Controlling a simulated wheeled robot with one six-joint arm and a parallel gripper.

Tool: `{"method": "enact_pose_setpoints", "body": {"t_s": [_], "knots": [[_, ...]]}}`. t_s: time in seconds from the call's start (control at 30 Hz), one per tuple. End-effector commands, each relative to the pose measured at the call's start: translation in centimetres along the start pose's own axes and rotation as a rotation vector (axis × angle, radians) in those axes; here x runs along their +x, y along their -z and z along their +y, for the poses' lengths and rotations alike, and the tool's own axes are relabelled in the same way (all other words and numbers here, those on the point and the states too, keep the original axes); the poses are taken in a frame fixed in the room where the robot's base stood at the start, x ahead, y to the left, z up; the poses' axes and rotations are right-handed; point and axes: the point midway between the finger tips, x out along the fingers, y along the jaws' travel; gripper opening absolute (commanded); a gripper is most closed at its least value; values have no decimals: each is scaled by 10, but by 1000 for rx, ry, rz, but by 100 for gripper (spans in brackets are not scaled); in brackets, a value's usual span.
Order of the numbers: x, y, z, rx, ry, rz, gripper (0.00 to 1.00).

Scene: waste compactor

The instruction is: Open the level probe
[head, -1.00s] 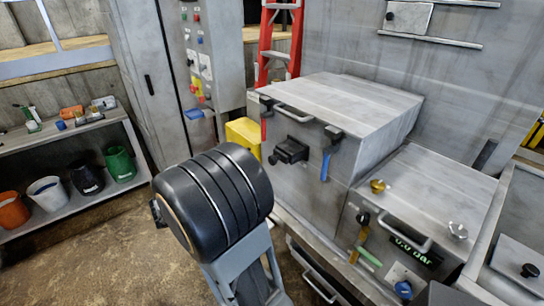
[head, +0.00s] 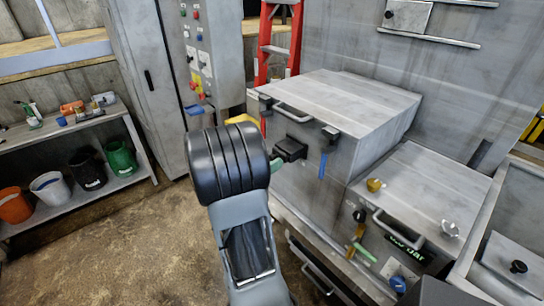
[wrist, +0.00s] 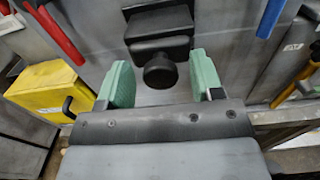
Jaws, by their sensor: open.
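A black block (head: 291,149) with a round knob is on the front of the upper steel box (head: 340,105); no label tells me whether it is the level probe. In the wrist view the block (wrist: 160,35) and its round black knob (wrist: 160,71) face me. My gripper (wrist: 161,66) is open, its two green fingers on either side of the knob in the picture. I see no contact and cannot tell the remaining depth. In the head view one green finger (head: 277,165) shows just left of the block; my arm hides the rest.
A red handle (wrist: 52,32) and a blue handle (wrist: 271,18) flank the block. A yellow box (wrist: 50,92) is at lower left. A lower steel unit (head: 440,200) with a bar handle and brass fitting (head: 374,185) stands at right. A shelf with buckets is far left.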

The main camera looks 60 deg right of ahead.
Motion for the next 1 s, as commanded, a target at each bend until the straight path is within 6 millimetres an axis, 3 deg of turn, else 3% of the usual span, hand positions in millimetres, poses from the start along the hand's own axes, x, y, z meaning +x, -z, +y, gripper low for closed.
{"method": "enact_pose_setpoints", "body": {"t_s": [0.47, 1.0], "knots": [[10, 0, 0, 0, 0, 1, 60], [10, 0, 0, 0, 1, 1, 9]]}}
